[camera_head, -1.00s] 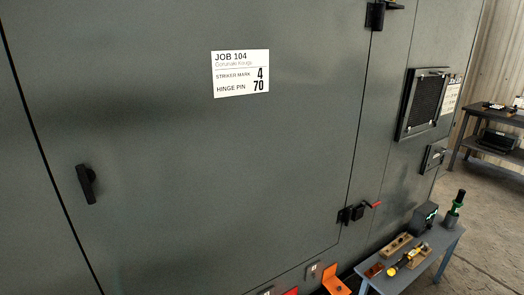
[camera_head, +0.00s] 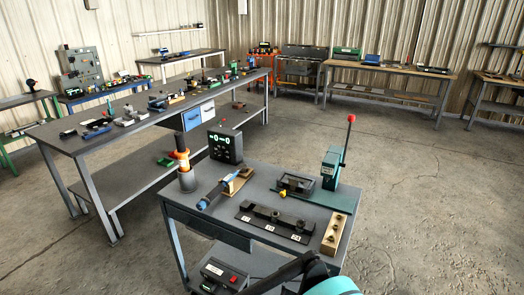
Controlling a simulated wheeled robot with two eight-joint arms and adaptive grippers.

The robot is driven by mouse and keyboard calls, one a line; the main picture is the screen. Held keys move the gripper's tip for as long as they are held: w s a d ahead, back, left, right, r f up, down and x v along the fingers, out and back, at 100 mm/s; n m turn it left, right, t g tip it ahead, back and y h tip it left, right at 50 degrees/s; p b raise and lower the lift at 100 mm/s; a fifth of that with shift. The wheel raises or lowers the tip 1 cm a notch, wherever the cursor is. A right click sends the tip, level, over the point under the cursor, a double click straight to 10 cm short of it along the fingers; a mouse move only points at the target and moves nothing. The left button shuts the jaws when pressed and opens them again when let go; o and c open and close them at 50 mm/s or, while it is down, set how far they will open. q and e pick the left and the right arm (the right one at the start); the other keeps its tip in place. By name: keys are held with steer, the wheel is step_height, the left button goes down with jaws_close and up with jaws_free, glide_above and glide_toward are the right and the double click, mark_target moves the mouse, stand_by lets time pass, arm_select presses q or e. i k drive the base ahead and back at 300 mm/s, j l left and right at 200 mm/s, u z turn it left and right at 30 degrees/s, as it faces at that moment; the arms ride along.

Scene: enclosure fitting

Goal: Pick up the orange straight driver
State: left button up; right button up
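The orange straight driver (camera_head: 181,157) appears to be the orange and black tool at the left end of the near grey table (camera_head: 262,178). It stands upright in a grey cylindrical holder (camera_head: 187,181), which hides its lower end. A blue and dark tool (camera_head: 214,196) lies on a wooden cradle just right of it. Neither gripper can be made out. Only a dark and teal part of my own body shows at the bottom edge, well away from the driver.
The near table also holds a black box with green digits (camera_head: 225,145), a green press with a red-knobbed lever (camera_head: 331,168), a black numbered rack (camera_head: 272,221) and a wooden block (camera_head: 333,235). A long workbench (camera_head: 130,128) stands behind left. Open floor lies to the right.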

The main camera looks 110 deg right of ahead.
mark_target(182, 152)
steer(key=l+z, duration=0.15)
steer(key=z, duration=3)
steer(key=i+j+z, duration=0.25)
steer(key=i+z, duration=0.2)
steer(key=k, duration=0.05)
